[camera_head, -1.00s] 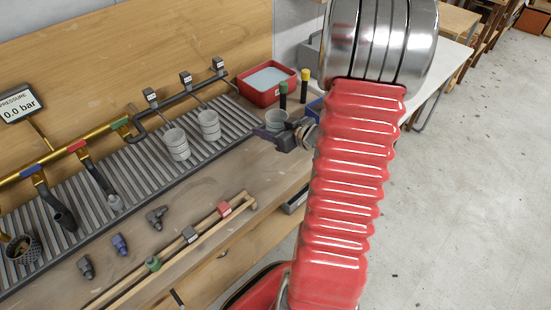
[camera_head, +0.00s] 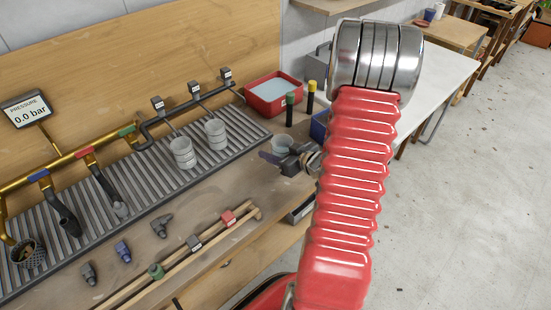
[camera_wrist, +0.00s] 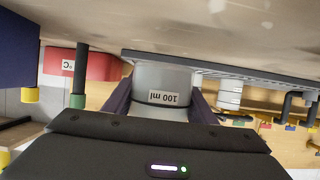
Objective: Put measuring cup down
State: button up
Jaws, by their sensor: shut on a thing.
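The measuring cup is a small pale grey cup (camera_head: 283,144), held at the right part of the wooden workbench (camera_head: 225,180). In the wrist view the cup (camera_wrist: 163,78) appears upside down with the picture and carries a "100 ml" label. My gripper (camera_head: 285,159) is shut on it, with a dark finger on each side in the wrist view (camera_wrist: 160,106). The cup is close to the bench top; I cannot tell whether its base touches. My red arm sleeve hides some of the bench to the right.
Two similar cups (camera_head: 182,153) (camera_head: 215,134) are on the ribbed drain grate (camera_head: 135,185). A red basin (camera_head: 272,95) is behind, and green- and yellow-capped posts (camera_head: 290,108) (camera_head: 311,95) are beyond the cup. Loose fittings (camera_head: 161,225) lie towards the front. Bare wood lies left of the cup.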

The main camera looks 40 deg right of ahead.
jog(key=shift+f, duration=0.1)
jog(key=shift+f, duration=2)
jog(key=o, duration=1.1)
jog(key=shift+o, duration=0.2)
jog(key=shift+s+r, duration=0.2)
jog(key=shift+s, duration=0.15)
jog(key=v, duration=1.1)
jog(key=shift+s+r, duration=0.1)
